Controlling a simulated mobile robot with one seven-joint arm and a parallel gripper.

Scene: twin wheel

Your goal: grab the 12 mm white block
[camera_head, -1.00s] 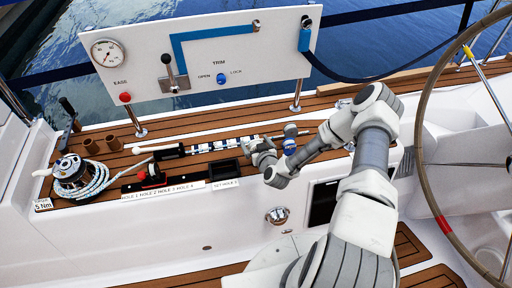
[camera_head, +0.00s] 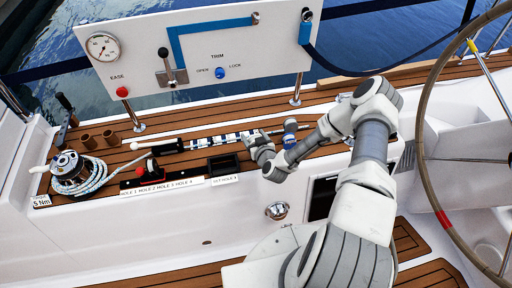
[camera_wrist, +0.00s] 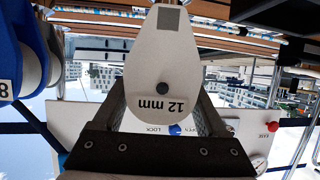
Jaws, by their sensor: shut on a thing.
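The white block (camera_wrist: 157,62) fills the middle of the wrist view. It is a rounded white plate marked "12 mm", upside down in this view, with a small dark dot and a grey square patch. My gripper (camera_wrist: 160,112) has one dark finger on each side of it and is shut on it. In the head view my gripper (camera_head: 258,141) is low over the teak deck, at the right end of the row of blocks and fittings. The block is too small and covered there to make out clearly.
A blue block marked 8 (camera_wrist: 12,62) stands close beside the held block in the wrist view. In the head view, a blue fitting (camera_head: 290,128) is just right of my gripper. The black open box (camera_head: 223,164) lies in front, and the white panel (camera_head: 205,60) rises behind.

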